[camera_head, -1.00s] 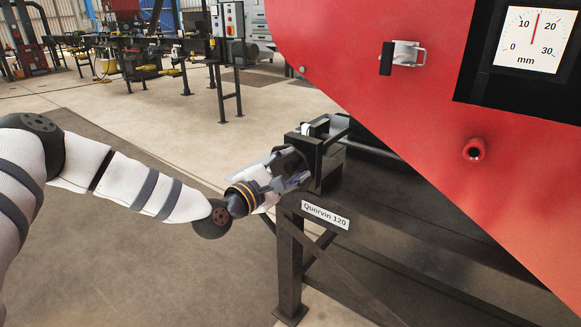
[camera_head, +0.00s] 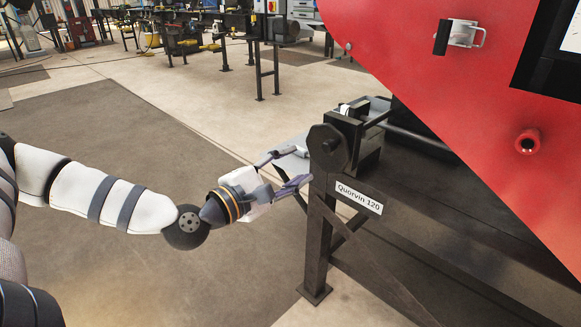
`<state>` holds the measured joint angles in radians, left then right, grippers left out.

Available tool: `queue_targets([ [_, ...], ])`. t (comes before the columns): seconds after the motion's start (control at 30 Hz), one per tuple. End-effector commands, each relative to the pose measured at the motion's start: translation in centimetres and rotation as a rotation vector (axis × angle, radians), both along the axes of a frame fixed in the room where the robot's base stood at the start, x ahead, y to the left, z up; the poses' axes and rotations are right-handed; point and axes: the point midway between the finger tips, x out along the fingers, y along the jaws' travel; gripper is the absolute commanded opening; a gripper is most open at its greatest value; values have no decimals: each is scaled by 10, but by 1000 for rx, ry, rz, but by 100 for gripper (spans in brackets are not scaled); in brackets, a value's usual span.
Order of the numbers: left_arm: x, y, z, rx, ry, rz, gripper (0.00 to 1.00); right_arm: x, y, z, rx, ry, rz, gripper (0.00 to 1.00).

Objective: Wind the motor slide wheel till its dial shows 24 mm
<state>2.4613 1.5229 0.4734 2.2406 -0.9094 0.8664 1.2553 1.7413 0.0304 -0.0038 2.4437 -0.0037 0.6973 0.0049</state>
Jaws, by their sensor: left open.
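The motor slide wheel (camera_head: 327,148) is a dark faceted knob on the end of a black screw block at the near end of the frame. My left gripper (camera_head: 288,170) is open and empty, to the left of the wheel and a little below it, apart from it. Its two fingers point right, toward the wheel. My right gripper is not in view.
A dark steel frame labelled "Quorvin 120" (camera_head: 359,197) carries the screw block, with a leg standing on the floor. The floor left of the frame is clear.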

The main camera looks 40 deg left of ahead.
Motion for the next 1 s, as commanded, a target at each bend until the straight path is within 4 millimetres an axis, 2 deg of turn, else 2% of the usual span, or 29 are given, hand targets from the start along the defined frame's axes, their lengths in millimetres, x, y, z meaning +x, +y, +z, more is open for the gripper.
queue_targets([
  [0.13,0,0,0,18,0,0,42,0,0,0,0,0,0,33],
  [0.23,0,0,-1,209,-14,0,42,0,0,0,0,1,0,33],
  [0.27,0,0,-1,314,-22,0,42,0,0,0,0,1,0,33],
  [0.37,0,-1,-2,776,-57,0,42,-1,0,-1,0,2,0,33],
  [0.7,-1,-1,-2,2428,-188,0,42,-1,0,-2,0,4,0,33],
  [0.83,-1,-1,-1,2875,-225,1,42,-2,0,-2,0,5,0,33],
  [0.9,0,-1,-1,3022,-237,2,42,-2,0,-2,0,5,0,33],
  [1.0,1,-1,-1,3124,-246,1,42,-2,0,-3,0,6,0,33],
])
